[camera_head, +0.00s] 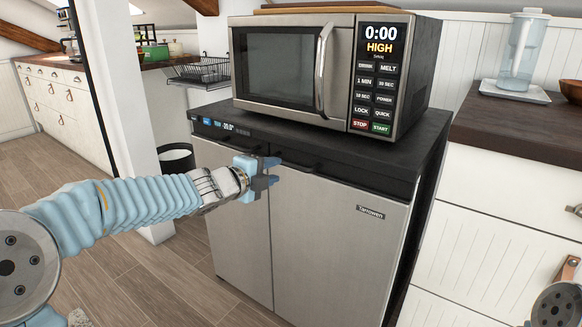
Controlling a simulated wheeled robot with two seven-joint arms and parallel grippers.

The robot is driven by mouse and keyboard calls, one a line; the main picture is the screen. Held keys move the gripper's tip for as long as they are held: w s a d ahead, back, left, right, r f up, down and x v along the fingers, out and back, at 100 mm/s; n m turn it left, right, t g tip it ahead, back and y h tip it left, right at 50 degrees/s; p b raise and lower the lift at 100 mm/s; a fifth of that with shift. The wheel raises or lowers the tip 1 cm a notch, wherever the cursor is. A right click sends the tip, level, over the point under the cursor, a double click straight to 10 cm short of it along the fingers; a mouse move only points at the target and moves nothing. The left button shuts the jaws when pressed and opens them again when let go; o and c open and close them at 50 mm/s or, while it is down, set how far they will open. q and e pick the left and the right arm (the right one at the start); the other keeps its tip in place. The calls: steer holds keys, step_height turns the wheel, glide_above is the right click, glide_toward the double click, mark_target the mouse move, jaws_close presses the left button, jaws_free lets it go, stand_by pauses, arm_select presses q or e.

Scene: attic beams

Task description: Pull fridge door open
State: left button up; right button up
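The fridge (340,245) is a low silver two-door unit with a black top and a small display at its upper left. Both the left door (235,235) and the wider right door are shut, with dark handles along their top edges. My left gripper (272,172) is in front of the upper part of the fridge, near the gap between the doors. Its blue fingers point right and look apart, with nothing seen between them. I cannot tell whether it touches the door or a handle. My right gripper is out of view.
A microwave (285,66) stands on the fridge. A white drawer cabinet (495,240) with a dark top stands close on the right, bearing a water pitcher (519,50). A bin (177,160) stands behind on the left. Wooden floor is clear in front.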

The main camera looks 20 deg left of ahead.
mark_target(288, 166)
arm_select(q)
steer(key=x, duration=0.8)
steer(key=shift+w, duration=0.1)
jaws_close()
